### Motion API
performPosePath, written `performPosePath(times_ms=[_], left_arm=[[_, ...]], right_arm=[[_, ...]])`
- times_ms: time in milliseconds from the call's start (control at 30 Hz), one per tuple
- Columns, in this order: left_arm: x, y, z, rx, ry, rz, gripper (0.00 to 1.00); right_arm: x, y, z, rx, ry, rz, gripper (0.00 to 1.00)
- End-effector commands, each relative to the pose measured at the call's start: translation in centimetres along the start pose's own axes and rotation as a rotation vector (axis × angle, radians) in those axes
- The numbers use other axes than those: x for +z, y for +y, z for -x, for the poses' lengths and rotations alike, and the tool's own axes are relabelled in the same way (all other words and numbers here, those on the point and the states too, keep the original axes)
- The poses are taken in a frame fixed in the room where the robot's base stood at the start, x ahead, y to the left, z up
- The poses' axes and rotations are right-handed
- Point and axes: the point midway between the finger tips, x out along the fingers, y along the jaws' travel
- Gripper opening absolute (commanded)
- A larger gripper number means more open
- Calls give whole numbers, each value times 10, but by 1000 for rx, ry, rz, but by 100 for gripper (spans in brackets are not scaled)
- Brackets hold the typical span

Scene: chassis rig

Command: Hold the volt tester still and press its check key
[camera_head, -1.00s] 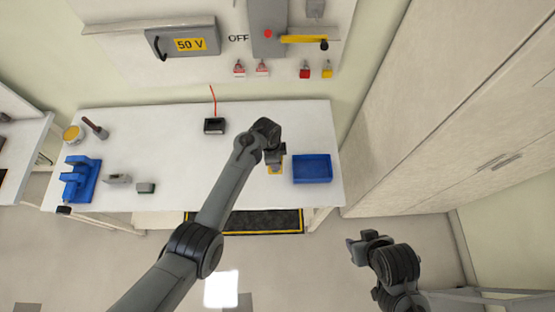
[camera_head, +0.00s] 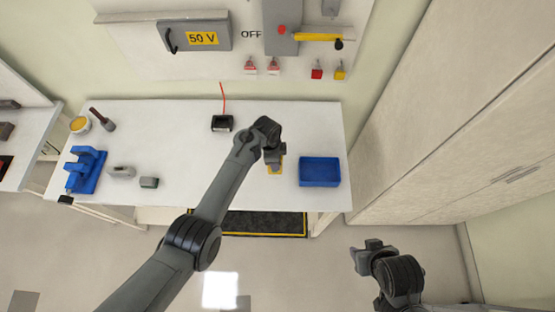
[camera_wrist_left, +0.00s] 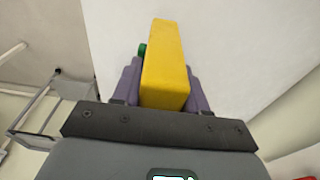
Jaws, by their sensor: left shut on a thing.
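The volt tester is a yellow block (camera_wrist_left: 167,62) in the left wrist view, with a small green key (camera_wrist_left: 142,51) on its left side. My left gripper (camera_wrist_left: 160,88) is shut on it, one purple finger on each side. In the head view my left gripper (camera_head: 275,157) is over the front right of the white bench, and a little of the yellow tester (camera_head: 275,169) shows below it. Whether the tester touches the bench is unclear. My right gripper (camera_head: 366,246) is out over the floor, right of the bench, away from the tester; its finger gap is not clear.
A blue tray (camera_head: 319,172) is just right of the left gripper. A black box (camera_head: 222,123) with a red lead is behind it. A blue vise (camera_head: 85,170) and small blocks are at the bench's left. The bench middle is mostly clear.

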Motion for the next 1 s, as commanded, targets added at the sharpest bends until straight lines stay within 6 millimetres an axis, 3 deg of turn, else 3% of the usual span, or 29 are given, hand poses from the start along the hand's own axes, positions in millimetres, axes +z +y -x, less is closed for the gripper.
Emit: performPosePath(times_ms=[1000], left_arm=[[28,-16,-25,-3,1,-1,7]], right_arm=[[10,-4,-31,-7,1,-9,43]])
